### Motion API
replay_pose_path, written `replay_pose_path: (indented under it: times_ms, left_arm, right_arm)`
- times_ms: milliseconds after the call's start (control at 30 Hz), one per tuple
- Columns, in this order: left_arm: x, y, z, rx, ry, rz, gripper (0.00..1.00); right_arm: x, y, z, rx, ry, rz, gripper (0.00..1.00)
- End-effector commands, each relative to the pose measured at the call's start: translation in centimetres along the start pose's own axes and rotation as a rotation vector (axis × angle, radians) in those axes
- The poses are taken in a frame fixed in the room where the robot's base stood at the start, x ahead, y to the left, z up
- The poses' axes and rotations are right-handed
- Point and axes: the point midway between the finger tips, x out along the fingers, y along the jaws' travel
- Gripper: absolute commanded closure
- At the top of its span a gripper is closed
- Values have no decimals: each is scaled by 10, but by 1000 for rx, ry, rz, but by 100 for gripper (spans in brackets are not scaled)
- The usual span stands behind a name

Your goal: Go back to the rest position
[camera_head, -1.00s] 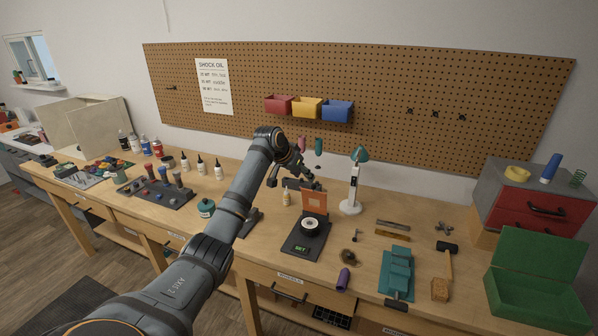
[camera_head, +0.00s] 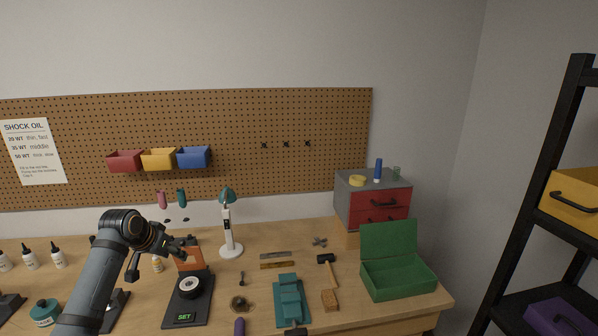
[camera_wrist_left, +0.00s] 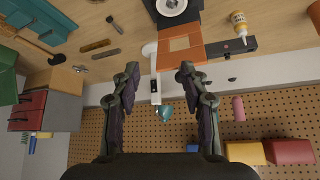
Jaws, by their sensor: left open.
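My left gripper (camera_head: 160,262) is over the left part of the workbench in the head view, beside the orange panel of the black stand marked SET (camera_head: 184,318). In the left wrist view its two fingers (camera_wrist_left: 158,85) are spread apart with nothing held between them. Beyond the fingers that view shows the white lamp (camera_wrist_left: 150,70), the orange panel (camera_wrist_left: 180,48) and a small yellow-capped bottle (camera_wrist_left: 240,25). My right gripper is in neither view.
A white lamp with a green head (camera_head: 231,235) stands right of the gripper. An open green box (camera_head: 400,280) and a grey-red drawer unit (camera_head: 350,205) are at the bench's right end. A black shelf rack (camera_head: 530,170) stands at far right. A pegboard (camera_head: 260,130) backs the bench.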

Motion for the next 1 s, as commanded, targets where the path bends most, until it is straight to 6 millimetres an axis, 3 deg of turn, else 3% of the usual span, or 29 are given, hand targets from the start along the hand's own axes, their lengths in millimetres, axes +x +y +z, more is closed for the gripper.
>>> replay_pose_path:
  times_ms: [33,167,200,300,400,600,900,1000]
  left_arm:
    - [21,26,34,33,-43,3,56]
    - [50,90,128,101,-127,-6,56]
    - [52,108,156,112,-148,-7,56]
    - [46,140,215,122,-186,-12,56]
    - [34,160,256,115,-210,-18,56]
    - [4,182,312,85,-249,-34,56]
    - [-46,196,368,21,-295,-74,56]
    - [-14,193,380,19,-307,-76,56]
  right_arm:
    - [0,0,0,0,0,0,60]
    - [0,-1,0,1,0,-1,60]
    - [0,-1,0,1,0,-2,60]
    - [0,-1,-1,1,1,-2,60]
    - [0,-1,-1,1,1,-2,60]
    - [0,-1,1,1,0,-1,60]
    - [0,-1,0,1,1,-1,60]
    - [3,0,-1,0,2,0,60]
